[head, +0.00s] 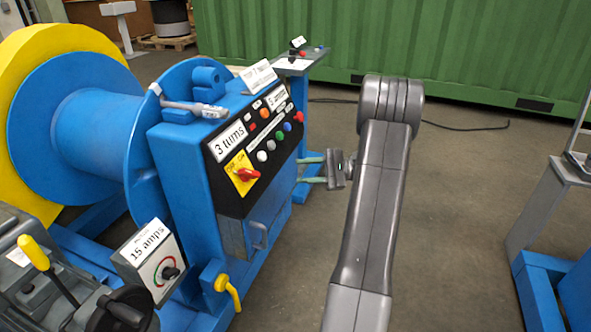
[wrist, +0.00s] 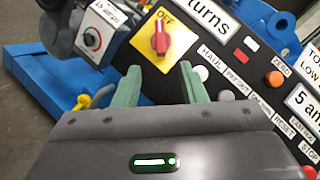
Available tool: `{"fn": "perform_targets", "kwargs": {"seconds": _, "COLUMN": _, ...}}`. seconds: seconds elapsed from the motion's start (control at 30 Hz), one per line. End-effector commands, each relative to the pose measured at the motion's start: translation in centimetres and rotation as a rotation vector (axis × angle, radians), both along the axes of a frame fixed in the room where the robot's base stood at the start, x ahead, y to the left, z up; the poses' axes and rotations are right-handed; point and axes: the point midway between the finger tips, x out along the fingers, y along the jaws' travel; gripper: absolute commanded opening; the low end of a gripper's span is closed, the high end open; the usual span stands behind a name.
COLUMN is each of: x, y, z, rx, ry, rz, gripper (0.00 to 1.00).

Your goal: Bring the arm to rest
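My arm (head: 372,210) reaches up in front of the blue machine in the head view, with its elbow high. My gripper (head: 312,172) points left toward the machine's control panel (head: 228,189). In the wrist view my gripper (wrist: 158,84) has its two green fingers spread apart, with nothing seen between them. The red rotary switch (wrist: 160,38) on its yellow plate lies beyond the fingers, and it also shows in the head view (head: 246,174). The fingers look apart from the panel, but the exact gap is hard to tell.
The blue machine carries a big drum (head: 88,135) and a dial box (head: 152,262) marked 15 amps. A yellow-handled lever (head: 35,253) stands at lower left. A green container (head: 480,55) is behind. Blue and grey equipment (head: 550,270) stands at right. Open floor (head: 460,220) lies between.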

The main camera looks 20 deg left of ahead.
Motion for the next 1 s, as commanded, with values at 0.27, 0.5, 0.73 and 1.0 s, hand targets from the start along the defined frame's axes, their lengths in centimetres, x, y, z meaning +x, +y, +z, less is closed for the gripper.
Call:
{"fn": "perform_targets", "kwargs": {"seconds": 0.27, "x": 0.0, "y": 0.0, "z": 0.0, "rx": 0.0, "ry": 0.0, "rz": 0.0, "gripper": 0.38}}
{"fn": "perform_targets", "kwargs": {"seconds": 0.5, "x": -0.6, "y": 1.5, "z": -0.1, "rx": 0.0, "ry": 0.0, "rz": 0.004, "gripper": 0.38}}
{"fn": "perform_targets", "kwargs": {"seconds": 0.73, "x": -2.1, "y": 5.6, "z": -0.2, "rx": 0.001, "ry": -0.001, "rz": 0.004, "gripper": 0.38}}
{"fn": "perform_targets", "kwargs": {"seconds": 1.0, "x": -3.8, "y": 10.3, "z": -0.2, "rx": 0.001, "ry": -0.001, "rz": 0.003, "gripper": 0.38}}
